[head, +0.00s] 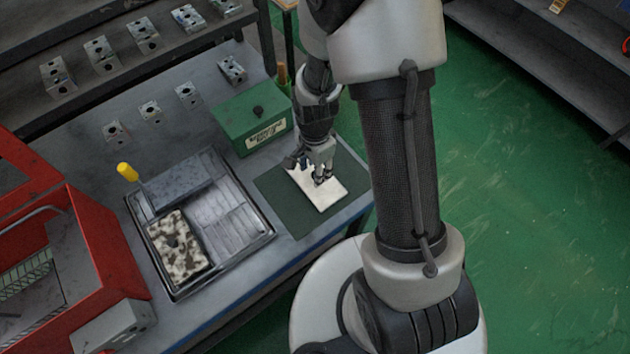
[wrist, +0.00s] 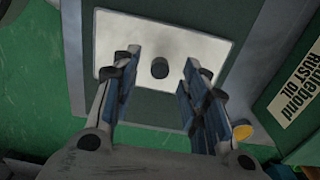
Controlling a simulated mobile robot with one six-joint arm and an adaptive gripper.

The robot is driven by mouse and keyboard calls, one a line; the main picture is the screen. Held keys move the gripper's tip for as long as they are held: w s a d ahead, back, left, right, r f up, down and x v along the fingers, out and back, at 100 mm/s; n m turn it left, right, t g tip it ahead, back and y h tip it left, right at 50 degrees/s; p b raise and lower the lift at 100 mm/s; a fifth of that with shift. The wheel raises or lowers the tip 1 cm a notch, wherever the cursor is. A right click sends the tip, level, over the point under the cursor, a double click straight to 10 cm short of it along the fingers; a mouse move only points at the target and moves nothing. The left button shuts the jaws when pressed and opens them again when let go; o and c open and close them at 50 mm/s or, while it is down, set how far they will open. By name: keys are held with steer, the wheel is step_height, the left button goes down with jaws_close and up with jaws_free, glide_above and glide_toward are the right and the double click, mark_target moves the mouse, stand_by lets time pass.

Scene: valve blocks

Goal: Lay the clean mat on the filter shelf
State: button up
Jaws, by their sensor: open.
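The clean white mat (head: 329,199) lies flat on a dark green pad at the right end of the bench. In the wrist view the white mat (wrist: 150,30) is a plain pale rectangle with a round black knob (wrist: 159,68) in its middle. My gripper (head: 320,176) is over the mat. In the wrist view my gripper (wrist: 158,76) is open, with one finger on each side of the knob and a gap on both sides. A metal tray (head: 262,236) stands to the left, with a dark-spotted mat (head: 177,249) in its front left. I cannot tell which surface is the filter shelf.
A green box (head: 232,125), labelled rust oil in the wrist view (wrist: 289,100), stands behind the pad (head: 278,187). A yellow-handled tool (head: 127,172) rises at the tray's back left. A red open box (head: 107,262) is far left. Several metal blocks line the back.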

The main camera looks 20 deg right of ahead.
steer(key=shift+f, duration=0.7)
steer(key=shift+r, duration=0.1)
steer(key=shift+c, duration=0.2)
jaws_close()
